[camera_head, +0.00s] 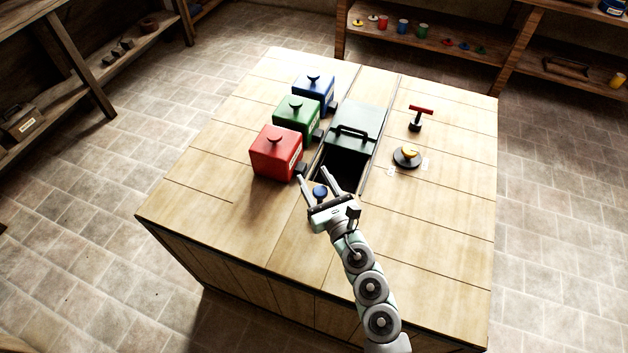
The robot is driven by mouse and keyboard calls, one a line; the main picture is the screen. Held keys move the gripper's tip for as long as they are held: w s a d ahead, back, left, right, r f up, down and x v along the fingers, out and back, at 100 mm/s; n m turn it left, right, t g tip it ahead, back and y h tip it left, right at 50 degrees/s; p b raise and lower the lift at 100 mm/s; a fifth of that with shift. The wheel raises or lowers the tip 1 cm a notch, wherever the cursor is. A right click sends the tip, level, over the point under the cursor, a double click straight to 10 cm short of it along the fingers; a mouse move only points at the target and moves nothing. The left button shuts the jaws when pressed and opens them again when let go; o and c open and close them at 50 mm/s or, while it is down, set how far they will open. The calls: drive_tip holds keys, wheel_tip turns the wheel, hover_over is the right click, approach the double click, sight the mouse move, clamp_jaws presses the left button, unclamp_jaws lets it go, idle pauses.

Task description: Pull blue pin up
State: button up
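The blue pin (320,191) shows as a round blue knob near the front end of the dark slot in the wooden table. My gripper (316,179) is open, its two fingers spread apart to either side of the knob and reaching past it towards the slot. I cannot tell whether the fingers touch the knob or how high they are above it. The lower part of the pin is hidden.
Red (276,153), green (297,118) and blue (314,91) boxes with knobs stand left of the dark green handled cover (354,131). A red-handled lever (420,116) and a yellow-knobbed dial (407,157) are at right. The table's front is clear.

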drive_tip(key=shift+o, duration=0.3)
drive_tip(key=shift+s+f, duration=0.1)
drive_tip(key=v, duration=1)
drive_tip(key=shift+d+b, duration=0.15)
drive_tip(key=shift+b, duration=0.15)
drive_tip(key=shift+s, duration=0.3)
